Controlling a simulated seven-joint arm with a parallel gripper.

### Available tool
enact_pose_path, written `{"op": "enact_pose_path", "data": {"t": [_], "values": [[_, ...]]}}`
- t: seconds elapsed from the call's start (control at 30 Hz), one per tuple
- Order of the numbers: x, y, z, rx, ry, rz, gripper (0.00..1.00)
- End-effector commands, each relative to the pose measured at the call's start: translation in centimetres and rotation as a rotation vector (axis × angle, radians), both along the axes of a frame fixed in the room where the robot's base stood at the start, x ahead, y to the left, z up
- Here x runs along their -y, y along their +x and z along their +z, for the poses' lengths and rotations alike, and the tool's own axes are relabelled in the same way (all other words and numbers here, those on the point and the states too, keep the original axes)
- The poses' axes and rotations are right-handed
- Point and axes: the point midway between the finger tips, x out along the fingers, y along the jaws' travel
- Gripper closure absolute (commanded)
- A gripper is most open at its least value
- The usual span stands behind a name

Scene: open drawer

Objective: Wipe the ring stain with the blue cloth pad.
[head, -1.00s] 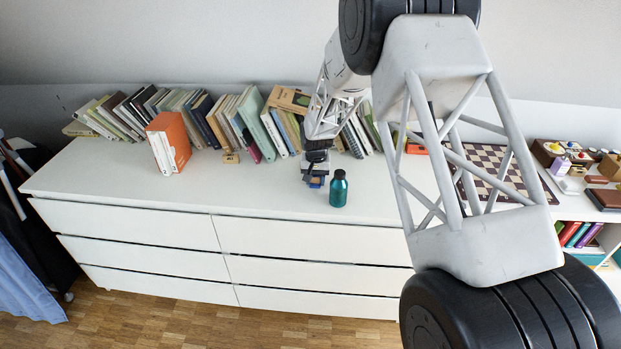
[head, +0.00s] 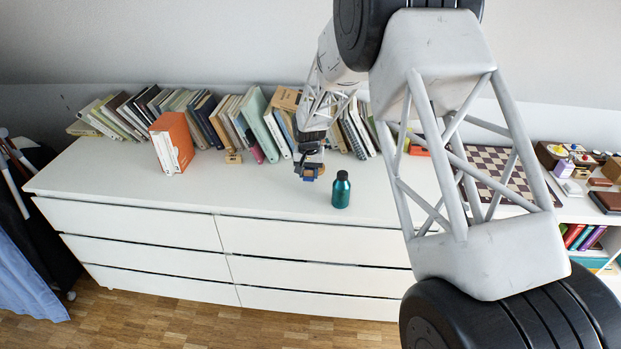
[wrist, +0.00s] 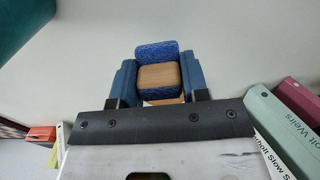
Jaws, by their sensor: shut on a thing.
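My gripper (head: 309,174) is over the white dresser top (head: 240,188), just left of the teal bottle. In the wrist view my gripper (wrist: 158,78) has its two blue fingers on either side of the pad and is shut on it. The blue cloth pad (wrist: 157,50) has blue cloth and a wooden block (wrist: 159,77) between the fingers. I cannot tell whether the cloth touches the dresser top. I cannot make out the ring stain in either view.
The teal bottle (head: 341,190) stands close to the right of my gripper. Leaning books (head: 255,125) line the back, and an orange book (head: 176,141) stands at the left. A chessboard (head: 490,172) lies at the right. The dresser top's left front is clear.

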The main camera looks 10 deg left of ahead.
Motion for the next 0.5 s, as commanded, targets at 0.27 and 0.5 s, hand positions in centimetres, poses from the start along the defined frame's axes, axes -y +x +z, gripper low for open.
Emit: {"op": "enact_pose_path", "data": {"t": [0.27, 0.5], "values": [[0.0, 0.1, 2.7, 0.003, 0.001, 0.0, 0.81], [0.0, 0.1, 4.5, 0.003, 0.001, 0.0, 0.81]]}}
